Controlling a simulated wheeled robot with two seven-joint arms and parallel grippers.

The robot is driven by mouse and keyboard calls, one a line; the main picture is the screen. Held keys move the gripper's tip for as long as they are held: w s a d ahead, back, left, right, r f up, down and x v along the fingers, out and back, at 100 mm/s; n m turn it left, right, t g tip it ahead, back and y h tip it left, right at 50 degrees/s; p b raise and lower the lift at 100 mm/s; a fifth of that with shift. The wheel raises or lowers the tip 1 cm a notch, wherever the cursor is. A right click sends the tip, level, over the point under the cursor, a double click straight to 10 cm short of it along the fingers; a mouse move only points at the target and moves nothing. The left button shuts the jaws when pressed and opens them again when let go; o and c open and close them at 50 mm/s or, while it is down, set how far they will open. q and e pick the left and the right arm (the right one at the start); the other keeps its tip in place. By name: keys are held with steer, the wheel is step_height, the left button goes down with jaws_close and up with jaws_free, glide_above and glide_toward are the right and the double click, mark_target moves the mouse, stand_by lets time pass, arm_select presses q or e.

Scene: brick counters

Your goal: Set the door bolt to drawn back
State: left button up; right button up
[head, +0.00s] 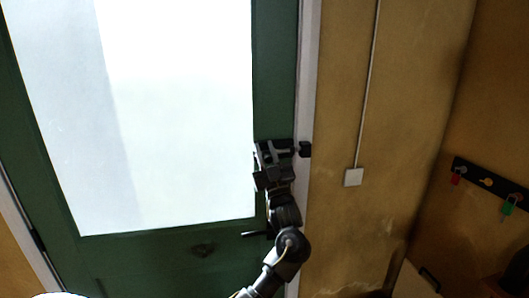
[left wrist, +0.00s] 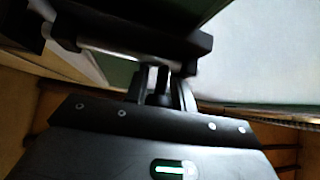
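A dark bolt (head: 272,152) is mounted at the right edge of the green door (head: 160,250), with a small black keeper (head: 305,149) on the pale frame beside it. My left gripper (head: 272,172) is right at the bolt and partly covers it. In the left wrist view the bolt's metal rod (left wrist: 115,54) runs below a black plate. My left gripper's fingertips (left wrist: 158,82) reach up to the rod, with a dark piece between them. I cannot tell whether they grip it. Whether the rod enters the keeper is unclear. My right gripper is out of view.
A black door handle (head: 256,234) sits below the bolt, close to my left arm. A white switch (head: 353,177) is on the yellow wall at right. A dark key rack (head: 487,182) hangs further right. The door's large glass pane (head: 150,110) is bright.

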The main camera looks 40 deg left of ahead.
arm_select(q)
steer(key=o, duration=0.4)
steer(key=shift+s+a, duration=0.2)
steer(key=shift+w+d, duration=0.1)
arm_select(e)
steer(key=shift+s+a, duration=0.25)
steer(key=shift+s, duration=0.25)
arm_select(q)
steer(key=shift+d+f, duration=0.2)
steer(key=shift+f, duration=0.1)
steer(key=b+v, duration=0.5)
steer(key=v, duration=0.5)
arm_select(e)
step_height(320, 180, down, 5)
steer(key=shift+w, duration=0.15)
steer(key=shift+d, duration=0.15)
